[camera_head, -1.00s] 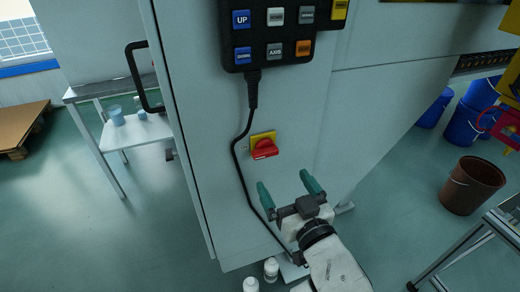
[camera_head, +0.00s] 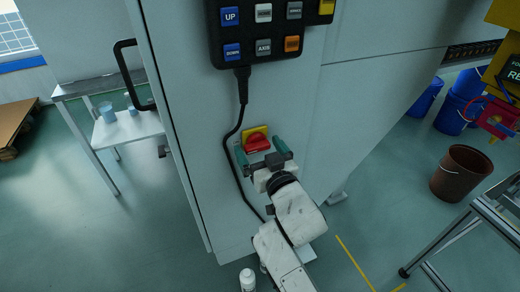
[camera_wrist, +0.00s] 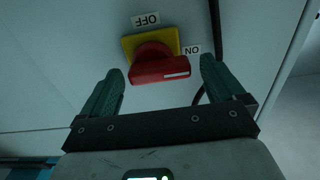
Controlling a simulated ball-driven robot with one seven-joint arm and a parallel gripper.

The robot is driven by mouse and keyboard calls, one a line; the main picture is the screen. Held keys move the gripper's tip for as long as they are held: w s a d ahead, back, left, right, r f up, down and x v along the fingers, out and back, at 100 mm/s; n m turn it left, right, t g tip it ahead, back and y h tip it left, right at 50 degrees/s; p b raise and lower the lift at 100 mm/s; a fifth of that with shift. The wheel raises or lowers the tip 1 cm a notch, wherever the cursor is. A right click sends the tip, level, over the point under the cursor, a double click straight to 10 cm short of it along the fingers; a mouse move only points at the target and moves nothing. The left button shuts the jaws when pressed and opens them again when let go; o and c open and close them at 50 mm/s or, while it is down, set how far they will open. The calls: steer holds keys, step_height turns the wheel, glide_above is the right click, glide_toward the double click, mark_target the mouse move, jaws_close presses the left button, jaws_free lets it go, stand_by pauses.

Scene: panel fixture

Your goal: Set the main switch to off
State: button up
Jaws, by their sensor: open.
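The main switch is a red rotary handle (camera_head: 257,143) on a yellow plate (camera_head: 255,132), set on the pale cabinet front. In the wrist view the red handle (camera_wrist: 160,68) lies nearly level, with a white mark at its right end toward the ON label (camera_wrist: 192,50). The OFF label (camera_wrist: 146,20) shows above the yellow plate (camera_wrist: 129,45), upside down. My gripper (camera_head: 262,156) is open in front of the switch. In the wrist view its green fingers (camera_wrist: 160,75) stand left and right of the handle, with a gap on each side.
A black pendant (camera_head: 265,70) with several buttons hangs above the switch. Its black cable (camera_head: 229,150) runs down left of the switch. A white bottle (camera_head: 248,281) stands on the floor below. A brown bucket (camera_head: 458,172) and a metal frame (camera_head: 470,225) are at the right.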

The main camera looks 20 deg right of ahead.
steer(key=shift+c, duration=0.3)
steer(key=c, duration=1)
steer(key=shift+n, duration=0.4)
steer(key=n+p, duration=0.1)
steer(key=n, duration=0.2)
steer(key=shift+n, duration=0.3)
steer(key=n+p, duration=0.1)
steer(key=n, duration=0.1)
steer(key=n+p, duration=0.1)
steer(key=n, duration=0.1)
steer(key=shift+f+n, duration=0.2)
steer(key=shift+n, duration=0.1)
steer(key=n, duration=0.2)
steer(key=n+p, duration=0.1)
steer(key=n, duration=0.1)
steer(key=shift+f+n, duration=0.2)
steer(key=shift+n, duration=0.1)
steer(key=shift+d+f+n+p, duration=0.15)
steer(key=shift+n+p, duration=0.55)
steer(key=shift+n, duration=1.5)
